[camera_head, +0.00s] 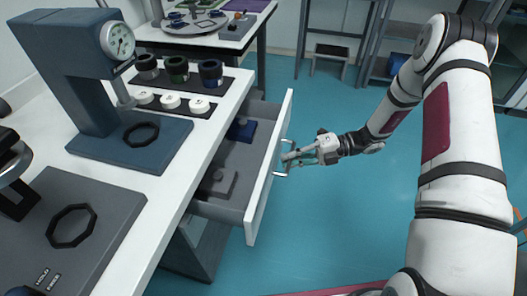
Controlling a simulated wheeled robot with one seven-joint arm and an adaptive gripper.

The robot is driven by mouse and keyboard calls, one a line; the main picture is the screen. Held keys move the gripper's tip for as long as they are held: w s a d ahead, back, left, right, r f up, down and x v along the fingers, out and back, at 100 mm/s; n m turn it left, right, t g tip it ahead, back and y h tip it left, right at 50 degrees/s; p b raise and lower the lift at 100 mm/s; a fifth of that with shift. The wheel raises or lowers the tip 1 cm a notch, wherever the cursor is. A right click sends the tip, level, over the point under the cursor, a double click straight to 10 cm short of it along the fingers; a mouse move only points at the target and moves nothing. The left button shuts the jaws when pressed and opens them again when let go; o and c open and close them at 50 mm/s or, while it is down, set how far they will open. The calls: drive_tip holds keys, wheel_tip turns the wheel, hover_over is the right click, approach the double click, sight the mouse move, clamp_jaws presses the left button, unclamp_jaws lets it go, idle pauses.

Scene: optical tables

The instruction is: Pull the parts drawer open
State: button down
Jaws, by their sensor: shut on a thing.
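The parts drawer (263,185) stands pulled out from under the white table, with its white front facing right. Its grey inside shows a blue item (241,131) toward the back and a grey block (217,183) nearer. My gripper (290,158) is at the drawer front's right side, shut on the drawer handle (280,172). My arm reaches to it from the right. The fingertips are small in view, and part of the handle is hidden by them.
On the white table (183,192) stand a blue press with a dial gauge (118,40), several dark cylinders (178,69) and white discs (171,101). Another table with a round plate (195,24) is behind. The teal floor (345,215) right of the drawer is clear.

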drive_tip(key=s+d, duration=0.4)
drive_tip(key=d, duration=0.8)
drive_tip(key=shift+s+d+b, duration=0.3)
drive_tip(key=shift+d+b, duration=0.05)
drive_tip(key=shift+b, duration=0.1)
drive_tip(key=c, duration=1.7)
unclamp_jaws()
drive_tip(key=d, duration=0.4)
drive_tip(key=d+r, duration=0.1)
drive_tip(key=d, duration=0.3)
drive_tip(key=d+r, duration=0.1)
drive_tip(key=d, duration=0.2)
drive_tip(key=shift+w+d, duration=0.3)
drive_tip(key=shift+d, duration=0.1)
drive_tip(key=shift+r, duration=0.15)
